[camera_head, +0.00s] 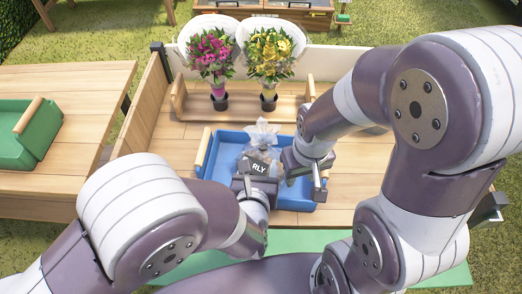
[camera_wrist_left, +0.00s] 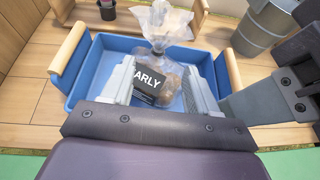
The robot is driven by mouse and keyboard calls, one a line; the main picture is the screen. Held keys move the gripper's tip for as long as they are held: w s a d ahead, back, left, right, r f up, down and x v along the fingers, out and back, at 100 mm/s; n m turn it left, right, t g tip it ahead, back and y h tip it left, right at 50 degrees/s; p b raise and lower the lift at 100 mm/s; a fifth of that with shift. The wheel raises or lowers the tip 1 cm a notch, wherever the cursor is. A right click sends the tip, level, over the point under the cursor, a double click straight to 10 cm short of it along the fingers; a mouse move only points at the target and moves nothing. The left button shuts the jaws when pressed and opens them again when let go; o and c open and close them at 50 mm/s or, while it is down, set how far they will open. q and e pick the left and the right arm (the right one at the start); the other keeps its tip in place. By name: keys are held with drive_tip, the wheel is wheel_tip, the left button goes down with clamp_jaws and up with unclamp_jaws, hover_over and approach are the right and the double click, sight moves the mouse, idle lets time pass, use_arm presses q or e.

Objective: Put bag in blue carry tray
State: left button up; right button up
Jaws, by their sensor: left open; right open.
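The bag (camera_head: 262,134) is clear plastic with brown contents and a black label ending in "RLY"; it also shows in the left wrist view (camera_wrist_left: 158,55). It is inside the blue carry tray (camera_head: 226,147), which has wooden handles and also shows in the left wrist view (camera_wrist_left: 83,77). My left gripper (camera_wrist_left: 163,82) is open, its fingers on either side of the bag's lower part. Whether they touch it I cannot tell. My right gripper (camera_head: 305,172) is open and empty at the tray's right side. The tray's right part is partly hidden by it in the head view.
Pink flowers (camera_head: 211,52) and yellow flowers (camera_head: 269,53) stand in dark pots in a wooden rack (camera_head: 180,103) behind the tray. A green tray (camera_head: 27,134) is on the left table. A grey metal bucket (camera_wrist_left: 262,27) is at the right. Bare wood lies left of the tray.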

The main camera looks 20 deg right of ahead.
use_arm(q)
drive_tip(key=shift+s+a+r, duration=0.15)
drive_tip(key=shift+s+a, duration=0.05)
drive_tip(key=shift+s, duration=0.25)
drive_tip(key=w+a+m+g+y, duration=0.2)
drive_tip(key=w+a+m+g, duration=0.3)
drive_tip(key=a+m, duration=0.75)
drive_tip(key=s+a+m+g+y, duration=0.1)
drive_tip(key=s+a+m+g, duration=0.2)
drive_tip(key=a+m, duration=0.4)
drive_tip(key=s+a+r+m+g+y, duration=0.1)
drive_tip(key=s+a+m+g, duration=0.2)
drive_tip(key=m, duration=0.9)
drive_tip(key=s+a, duration=0.3)
drive_tip(key=a, duration=0.2)
drive_tip(key=shift+a+r+y, duration=0.2)
drive_tip(key=shift+a+y, duration=0.05)
drive_tip(key=shift+y, duration=0.15)
drive_tip(key=shift+m, duration=0.25)
